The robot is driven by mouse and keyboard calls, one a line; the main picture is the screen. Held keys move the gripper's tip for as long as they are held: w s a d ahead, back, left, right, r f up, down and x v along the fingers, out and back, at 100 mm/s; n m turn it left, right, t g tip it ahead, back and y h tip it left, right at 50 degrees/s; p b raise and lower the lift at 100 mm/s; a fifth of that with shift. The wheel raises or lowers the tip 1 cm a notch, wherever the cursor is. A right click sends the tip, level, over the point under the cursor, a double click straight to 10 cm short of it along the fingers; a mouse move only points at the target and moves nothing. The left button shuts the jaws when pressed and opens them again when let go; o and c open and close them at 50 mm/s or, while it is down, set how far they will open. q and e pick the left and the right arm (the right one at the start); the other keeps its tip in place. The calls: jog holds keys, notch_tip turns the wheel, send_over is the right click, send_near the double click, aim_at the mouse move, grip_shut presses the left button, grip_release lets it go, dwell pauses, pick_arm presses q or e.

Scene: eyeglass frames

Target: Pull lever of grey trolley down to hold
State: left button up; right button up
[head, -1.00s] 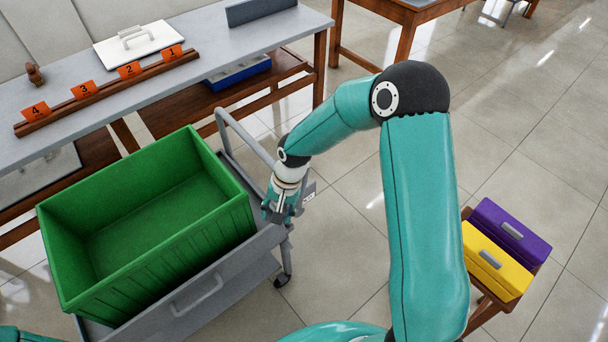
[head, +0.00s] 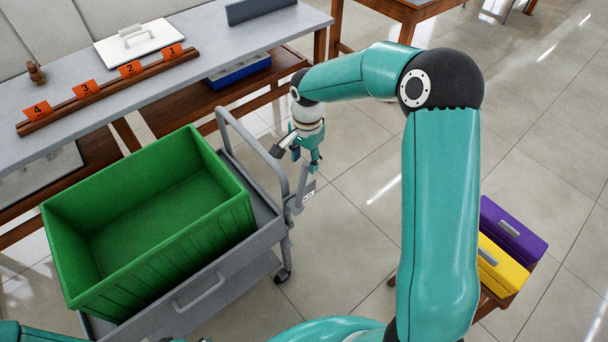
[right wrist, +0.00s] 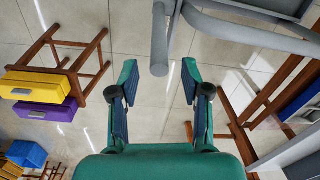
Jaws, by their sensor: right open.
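The grey trolley (head: 205,290) stands at the left in the head view, with a tubular push handle (head: 247,143) at its right end. The lever (head: 303,182) is a grey bar by the lower right of that handle, partly hidden by my right gripper. In the right wrist view the lever (right wrist: 159,45) points toward me, its thick end just ahead of the gap between the fingers. My right gripper (head: 303,156) is open and empty near the lever's upper end; both fingers show in the right wrist view (right wrist: 159,82). My left gripper is out of view.
A green crate (head: 215,228) sits on the trolley. A grey-topped table (head: 215,45) with numbered orange tags stands behind. A small stand with yellow (head: 500,265) and purple (head: 513,232) cases is at the right. Tiled floor (head: 350,225) is open right of the trolley.

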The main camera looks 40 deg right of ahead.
aim_at(304, 176)
notch_tip(304, 176, down, 8)
jog(key=shift+w+r+p, duration=0.15)
jog(key=shift+p, duration=0.2)
jog(key=shift+c, duration=0.3)
grip_shut()
